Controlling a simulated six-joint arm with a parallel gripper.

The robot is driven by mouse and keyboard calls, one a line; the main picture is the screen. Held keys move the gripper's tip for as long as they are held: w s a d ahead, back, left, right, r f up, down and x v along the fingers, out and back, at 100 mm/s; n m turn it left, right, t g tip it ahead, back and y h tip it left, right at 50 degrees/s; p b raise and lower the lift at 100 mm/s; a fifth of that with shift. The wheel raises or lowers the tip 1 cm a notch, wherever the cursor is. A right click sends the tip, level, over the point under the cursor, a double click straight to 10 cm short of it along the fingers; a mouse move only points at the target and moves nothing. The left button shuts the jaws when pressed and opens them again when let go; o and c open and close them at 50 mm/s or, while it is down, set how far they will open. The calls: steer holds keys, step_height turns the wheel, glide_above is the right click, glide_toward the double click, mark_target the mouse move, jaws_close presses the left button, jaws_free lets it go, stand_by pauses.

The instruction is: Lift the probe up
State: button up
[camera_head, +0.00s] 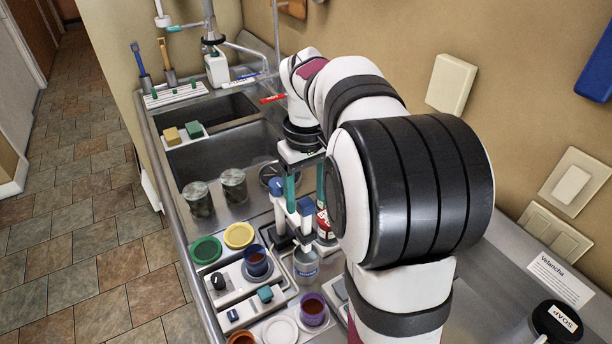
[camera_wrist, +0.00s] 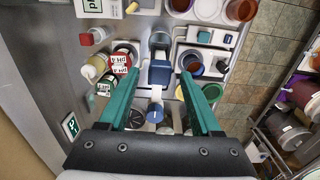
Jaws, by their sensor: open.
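An upright probe with a blue head (camera_head: 305,206) and pale body stands over a clear beaker (camera_head: 305,264) in the head view. In the wrist view its blue head appears as a block (camera_wrist: 160,73) between my fingertips. My gripper (camera_head: 306,196) points down with its two green fingers apart, one on each side of the blue head. In the wrist view my gripper (camera_wrist: 159,76) shows gaps beside the block, and nothing looks clamped. A second blue-topped post (camera_head: 278,186) stands just behind; its round cap (camera_wrist: 155,114) shows nearer the palm. The probe's lower end is hard to make out.
A blue cup (camera_head: 257,262) and green (camera_head: 206,249) and yellow (camera_head: 239,235) lids lie to the left. Two jars (camera_head: 233,185) stand near the sink (camera_head: 221,155). The wall is close on the right.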

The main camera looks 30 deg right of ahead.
step_height(320, 180, up, 15)
steer(key=shift+r, duration=0.15)
stand_by(1.1)
